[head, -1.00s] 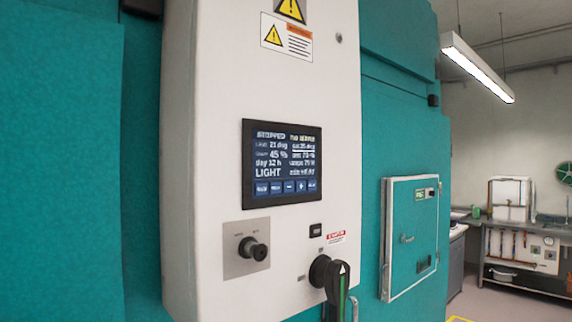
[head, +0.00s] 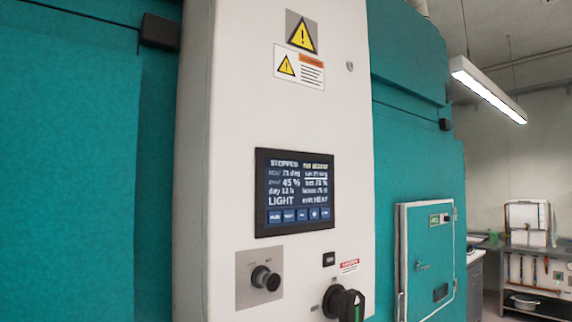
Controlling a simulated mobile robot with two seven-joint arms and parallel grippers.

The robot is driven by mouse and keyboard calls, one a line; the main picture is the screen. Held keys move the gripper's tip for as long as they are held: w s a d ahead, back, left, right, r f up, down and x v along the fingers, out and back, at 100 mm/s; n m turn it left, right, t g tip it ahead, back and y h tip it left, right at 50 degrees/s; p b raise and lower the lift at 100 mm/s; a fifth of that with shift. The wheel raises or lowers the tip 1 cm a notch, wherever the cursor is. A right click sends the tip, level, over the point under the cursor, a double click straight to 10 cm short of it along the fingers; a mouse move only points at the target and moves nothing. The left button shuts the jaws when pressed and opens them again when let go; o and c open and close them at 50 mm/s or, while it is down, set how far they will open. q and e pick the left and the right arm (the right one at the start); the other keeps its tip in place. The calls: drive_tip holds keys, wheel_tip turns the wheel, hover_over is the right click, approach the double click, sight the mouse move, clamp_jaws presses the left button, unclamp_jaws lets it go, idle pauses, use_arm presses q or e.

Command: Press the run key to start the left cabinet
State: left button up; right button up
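A white control panel (head: 230,130) stands upright on the teal cabinet (head: 80,170). Its dark touch screen (head: 295,192) reads STOPPED at the top left, with LIGHT lower down. A row of small blue keys (head: 302,215) runs along the screen's bottom; their labels are too small to read surely. Below the screen are a black knob (head: 265,278) on a grey plate, a small black switch (head: 328,259) and a large black rotary handle (head: 345,303). Neither gripper shows in the head view.
Yellow warning signs (head: 301,33) are on the panel's upper part. A small teal door (head: 425,260) with a light frame is to the right. A lamp (head: 487,90) hangs above.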

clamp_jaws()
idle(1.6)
